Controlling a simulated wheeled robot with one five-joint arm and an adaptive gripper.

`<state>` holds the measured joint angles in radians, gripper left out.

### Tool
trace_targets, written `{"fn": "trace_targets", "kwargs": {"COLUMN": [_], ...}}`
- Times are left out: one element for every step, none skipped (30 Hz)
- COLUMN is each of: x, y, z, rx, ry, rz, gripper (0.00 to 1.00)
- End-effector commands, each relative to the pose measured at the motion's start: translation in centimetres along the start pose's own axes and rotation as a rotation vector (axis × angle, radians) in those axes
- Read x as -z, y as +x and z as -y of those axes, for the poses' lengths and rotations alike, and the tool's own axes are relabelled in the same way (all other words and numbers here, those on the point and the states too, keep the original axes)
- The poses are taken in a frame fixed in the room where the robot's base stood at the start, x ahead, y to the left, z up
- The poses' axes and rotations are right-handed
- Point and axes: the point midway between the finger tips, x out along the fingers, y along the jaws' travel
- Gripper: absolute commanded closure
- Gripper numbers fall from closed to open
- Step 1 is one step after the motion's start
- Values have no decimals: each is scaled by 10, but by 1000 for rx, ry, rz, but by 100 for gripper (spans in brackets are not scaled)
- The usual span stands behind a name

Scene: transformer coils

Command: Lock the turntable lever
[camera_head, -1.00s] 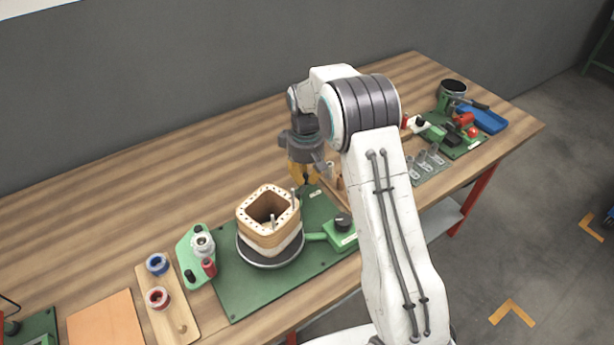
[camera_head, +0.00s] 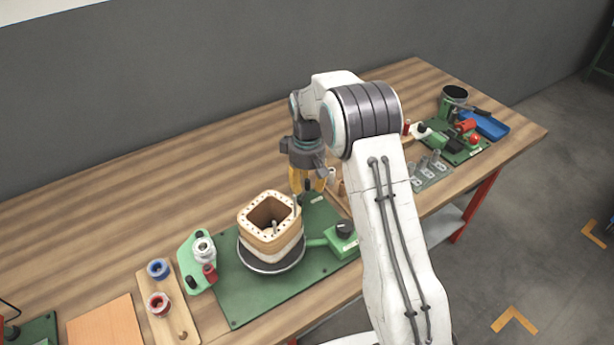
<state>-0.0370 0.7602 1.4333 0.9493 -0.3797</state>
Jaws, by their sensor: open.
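The turntable (camera_head: 272,266) is a dark round plate on a green base board (camera_head: 235,300). A square wooden coil former (camera_head: 262,240) with pale winding at its lower part stands on it, with thin pins upright at its rim. A green lever (camera_head: 317,242) runs from the turntable's right side to a green block with a black knob (camera_head: 343,230). My gripper (camera_head: 308,186) points down with open yellow fingers, behind and to the right of the former. It is apart from the lever. My arm hides part of the bench right of the block.
A green holder with a white spool and red piece (camera_head: 202,255) stands left of the board. A wooden tray (camera_head: 165,305) holds blue and red rings. Metal clips (camera_head: 430,170), a blue tray (camera_head: 487,125) and a dark pot (camera_head: 454,94) lie at the right. The back left of the bench is clear.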

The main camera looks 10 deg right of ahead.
Motion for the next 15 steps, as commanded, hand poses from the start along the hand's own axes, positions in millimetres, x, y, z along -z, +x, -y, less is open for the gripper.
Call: {"fn": "trace_targets", "kwargs": {"x": [0, 1, 1, 1, 1, 1, 1, 1, 1, 1, 1, 1, 1, 1, 1], "y": [-3, -5, -8, -11, -15, -21, -26, -30, -38, -43, -48, -55, -60, -65, -72], "z": [0, 0, 0, -1, -1, -1, 0, 0, 0, 0, 0, 0, 0, 0, 0], "rx": [-1, -1, -1, -2, -2, -2, -2, -2, -2, -2, -2, -2, -2, -2, -2], "ry": [0, 0, 0, 0, 0, 0, 0, 0, 0, 0, 0, 0, 0, 0, 0], "rz": [-2, -2, -4, -4, -5, -5, -5, -5, -6, -6, -6, -5, -5, -5, -5], "gripper": [61, 61, 61, 61, 61, 61, 61, 61, 61, 61, 61, 61, 61, 61, 61]}}
